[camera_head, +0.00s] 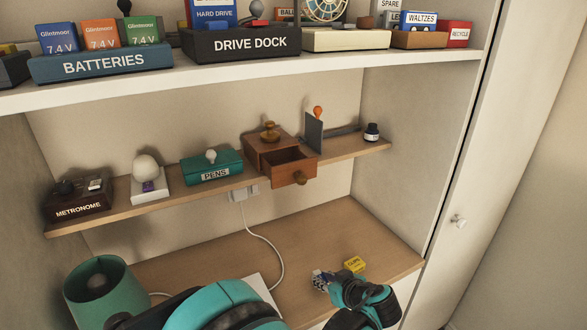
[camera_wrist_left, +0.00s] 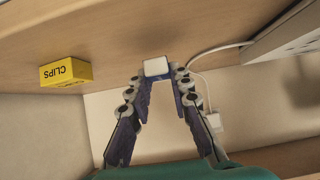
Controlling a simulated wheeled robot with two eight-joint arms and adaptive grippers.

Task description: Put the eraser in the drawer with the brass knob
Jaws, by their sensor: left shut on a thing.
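The eraser, white with a blue band (camera_wrist_left: 156,68), is between the fingertips of my left gripper (camera_wrist_left: 158,80) in the left wrist view. In the head view my left gripper (camera_head: 322,280) is low over the desk, and the eraser is too small to make out clearly. A small brown wooden box (camera_head: 262,150) stands on the middle shelf. Its drawer (camera_head: 284,159) is pulled out toward me, with a brass-coloured knob (camera_head: 300,178) on its front. The drawer is above and left of my left gripper, well apart from it. My right gripper is not in view.
A yellow clips box (camera_head: 354,264) lies on the desk (camera_head: 220,262) beside my left gripper; it also shows in the wrist view (camera_wrist_left: 66,72). A dark upright plate (camera_head: 314,133) stands right of the wooden box, the teal pens box (camera_head: 213,170) left. A white cable (camera_head: 272,240) hangs behind.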

